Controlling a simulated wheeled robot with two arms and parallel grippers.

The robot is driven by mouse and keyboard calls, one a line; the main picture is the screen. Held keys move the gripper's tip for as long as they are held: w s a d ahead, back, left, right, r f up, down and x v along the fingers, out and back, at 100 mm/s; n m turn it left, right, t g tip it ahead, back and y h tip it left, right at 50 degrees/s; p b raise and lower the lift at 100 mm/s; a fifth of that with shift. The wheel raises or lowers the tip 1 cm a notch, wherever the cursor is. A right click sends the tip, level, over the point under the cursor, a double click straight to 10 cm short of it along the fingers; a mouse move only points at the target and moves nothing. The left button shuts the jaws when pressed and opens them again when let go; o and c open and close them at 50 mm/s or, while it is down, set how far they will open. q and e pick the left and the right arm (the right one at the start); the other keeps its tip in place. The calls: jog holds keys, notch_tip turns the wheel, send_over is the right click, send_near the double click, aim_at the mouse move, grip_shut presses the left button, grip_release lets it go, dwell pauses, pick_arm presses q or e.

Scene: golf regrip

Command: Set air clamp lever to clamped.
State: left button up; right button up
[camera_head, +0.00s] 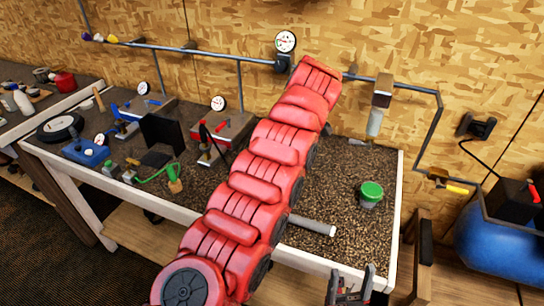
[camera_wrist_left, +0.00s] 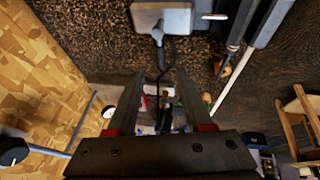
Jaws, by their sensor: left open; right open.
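The likely air clamp is a grey box unit (camera_head: 222,138) with red-tipped handles on the bench, left of my red arm; a gauge (camera_head: 218,103) stands behind it. I cannot tell which handle is the clamp lever or how it is set. In the left wrist view, my left gripper (camera_wrist_left: 160,76) is open, its dark fingers spread with a dark rod or hose visible between and beyond them. A grey box (camera_wrist_left: 162,18) shows at the top of that view. My left gripper is hidden in the head view. My right gripper (camera_head: 350,285) is open at the bench's front edge, apart from the units.
My red arm crosses the bench and hides its middle. A green-lidded tub (camera_head: 371,194) and a grey tube (camera_head: 312,226) lie to its right. Blue units (camera_head: 86,152) and a green clamp (camera_head: 160,174) crowd the left. A blue tank (camera_head: 500,245) stands at right.

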pick_arm(q)
jog(key=p+v, duration=0.3)
jog(key=v, duration=0.8)
jog(key=shift+p, duration=0.3)
